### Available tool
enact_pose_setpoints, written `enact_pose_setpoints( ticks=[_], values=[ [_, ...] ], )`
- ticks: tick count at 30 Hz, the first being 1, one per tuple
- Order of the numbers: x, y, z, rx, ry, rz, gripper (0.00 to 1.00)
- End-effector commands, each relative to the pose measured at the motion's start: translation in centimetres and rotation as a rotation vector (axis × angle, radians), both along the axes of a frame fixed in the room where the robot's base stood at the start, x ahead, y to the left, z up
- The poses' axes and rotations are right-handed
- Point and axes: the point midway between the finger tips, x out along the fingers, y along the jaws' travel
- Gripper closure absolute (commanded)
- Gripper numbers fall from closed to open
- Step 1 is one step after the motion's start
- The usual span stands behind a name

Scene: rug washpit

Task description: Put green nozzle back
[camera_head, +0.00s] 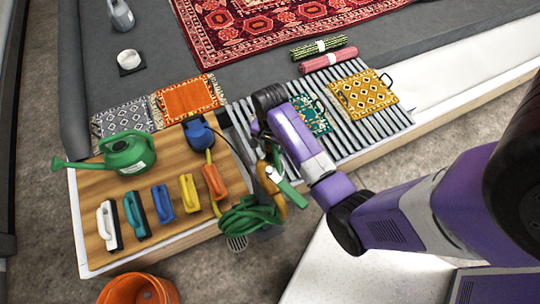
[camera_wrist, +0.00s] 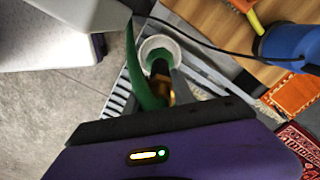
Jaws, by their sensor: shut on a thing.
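The green nozzle (camera_head: 290,192) shows in the head view as a green piece beside the front edge of the wooden board, below my wrist. In the wrist view the green nozzle (camera_wrist: 146,92) lies between my fingers as a curved green body. My gripper (camera_head: 268,152) is shut on it; it also shows in the wrist view (camera_wrist: 156,88). A pale ring (camera_wrist: 160,44) shows just beyond the nozzle in the wrist view; I cannot tell whether they touch. My wrist and fingers partly hide the nozzle.
A coiled green hose (camera_head: 250,215) hangs at the board's corner. The wooden board (camera_head: 165,215) holds a green watering can (camera_head: 128,154), several brushes and a blue tool (camera_head: 199,134). A slatted rack (camera_head: 330,128) with small rugs lies right. An orange bucket (camera_head: 138,290) stands in front.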

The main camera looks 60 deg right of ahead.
Motion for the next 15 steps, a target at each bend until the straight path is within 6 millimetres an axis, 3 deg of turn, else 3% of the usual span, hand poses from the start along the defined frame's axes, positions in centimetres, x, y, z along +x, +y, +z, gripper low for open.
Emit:
enact_pose_setpoints(
  ticks=[3,8,15],
  values=[
    [0.0,0.0,-2.0,0.001,0.000,0.000,1.00],
    [0.0,0.0,-3.0,0.000,-0.001,0.000,1.00],
    [0.0,0.0,-6.3,0.001,0.001,0.000,1.00]
  ],
)
